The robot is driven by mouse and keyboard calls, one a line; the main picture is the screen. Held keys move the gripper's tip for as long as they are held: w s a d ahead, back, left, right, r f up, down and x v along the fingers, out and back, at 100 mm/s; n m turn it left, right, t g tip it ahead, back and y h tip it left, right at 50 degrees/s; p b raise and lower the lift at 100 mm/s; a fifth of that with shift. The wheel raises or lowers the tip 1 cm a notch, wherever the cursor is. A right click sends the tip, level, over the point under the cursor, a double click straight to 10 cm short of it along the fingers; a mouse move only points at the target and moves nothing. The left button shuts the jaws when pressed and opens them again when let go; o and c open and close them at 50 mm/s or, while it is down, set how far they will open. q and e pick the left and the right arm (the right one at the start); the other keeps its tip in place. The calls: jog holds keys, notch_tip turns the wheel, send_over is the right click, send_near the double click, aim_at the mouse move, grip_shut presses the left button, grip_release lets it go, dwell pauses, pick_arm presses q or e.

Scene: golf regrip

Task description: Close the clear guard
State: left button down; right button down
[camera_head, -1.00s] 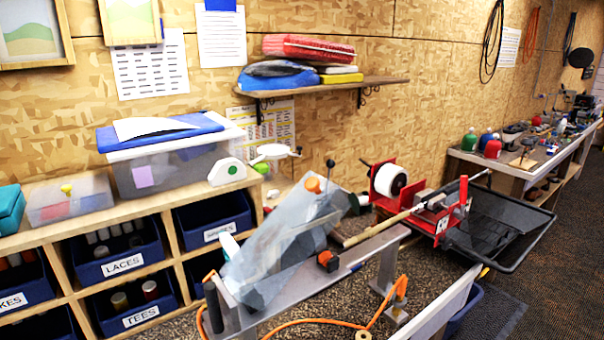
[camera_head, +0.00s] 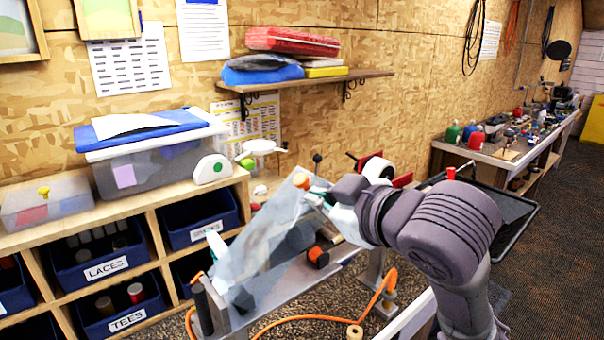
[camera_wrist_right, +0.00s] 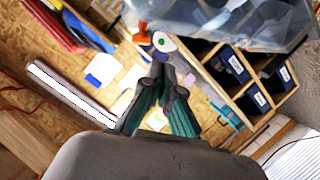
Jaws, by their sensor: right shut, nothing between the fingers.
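The clear guard (camera_head: 262,240) is a see-through panel standing tilted up over the grey metal bench rail (camera_head: 290,285). An orange knob (camera_head: 301,181) sits at its upper right corner. My right gripper (camera_head: 313,198) is beside that upper right edge, just below the knob; I cannot tell whether it touches. In the right wrist view my right gripper (camera_wrist_right: 168,80) is shut and empty, its teal fingers together. The guard (camera_wrist_right: 225,22) crosses the top of that view, with the orange knob (camera_wrist_right: 141,33) ahead of the fingertips. My left gripper is not in view.
A red machine (camera_head: 402,180) and a black tray (camera_head: 512,215) stand behind my right arm. An orange hose (camera_head: 375,300) loops under the rail. Wooden cubbies with blue bins (camera_head: 108,263) are at left. A wall shelf (camera_head: 310,82) hangs behind.

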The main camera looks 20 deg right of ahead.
notch_tip(320, 180, up, 6)
jog(key=s+t, duration=0.1)
jog(key=s, duration=0.1)
jog(key=p, duration=0.6)
send_over(303, 206)
jog(key=shift+n, duration=0.4)
jog(key=f, duration=0.4)
jog(key=shift+a+f, duration=0.4)
jog(key=shift+s+d+f, duration=0.1)
jog(key=shift+d+f, duration=0.35)
jog(key=shift+d, duration=0.1)
jog(key=shift+a+f, duration=0.1)
jog(key=shift+a, duration=0.05)
